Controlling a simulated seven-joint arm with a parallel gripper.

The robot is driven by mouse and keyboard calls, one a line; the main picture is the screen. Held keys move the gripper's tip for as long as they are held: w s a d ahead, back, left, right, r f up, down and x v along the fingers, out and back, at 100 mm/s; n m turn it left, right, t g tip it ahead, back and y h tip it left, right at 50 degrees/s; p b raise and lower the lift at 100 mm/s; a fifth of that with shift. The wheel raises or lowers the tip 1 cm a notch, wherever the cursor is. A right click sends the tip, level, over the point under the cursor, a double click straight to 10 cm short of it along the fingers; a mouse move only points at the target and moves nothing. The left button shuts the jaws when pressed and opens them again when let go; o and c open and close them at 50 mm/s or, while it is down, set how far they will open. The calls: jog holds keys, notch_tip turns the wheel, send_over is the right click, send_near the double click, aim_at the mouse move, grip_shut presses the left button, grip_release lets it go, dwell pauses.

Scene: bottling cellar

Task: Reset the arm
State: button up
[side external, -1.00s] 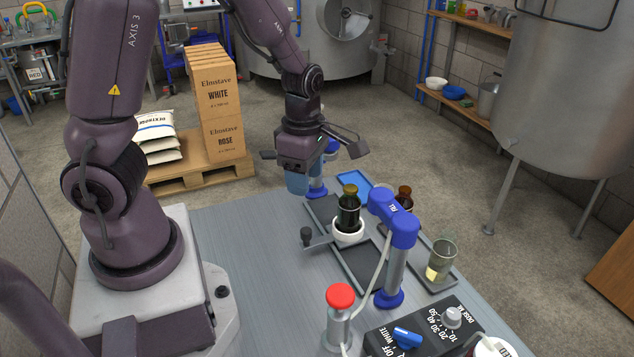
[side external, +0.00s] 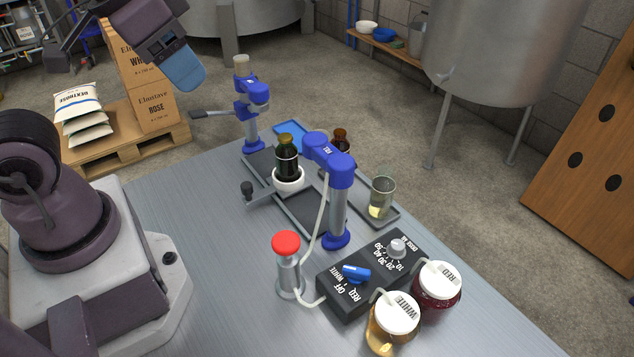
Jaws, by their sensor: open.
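My gripper (side external: 150,35) is at the top left of the side view, high above the floor beside the pallet and partly cut off by the top edge. Its jaws are open, and I see nothing held. A dark bottle (side external: 287,162) with a gold-brown top stands upright in a white round holder (side external: 289,182) on the bench, between the blue lever stand (side external: 251,110) and the blue filling head (side external: 328,150).
A brown bottle (side external: 341,141) and a glass of pale liquid (side external: 381,198) stand right of the filling head. A red-topped cylinder (side external: 288,262), a dial box (side external: 345,290) and white-lidded jars (side external: 436,290) fill the front. Stacked cartons (side external: 155,105) stand on a pallet (side external: 120,140).

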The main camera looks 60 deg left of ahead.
jog(key=shift+s+a+r+t, duration=0.2)
jog(key=shift+r+t, duration=0.2)
jog(key=shift+r, duration=0.25)
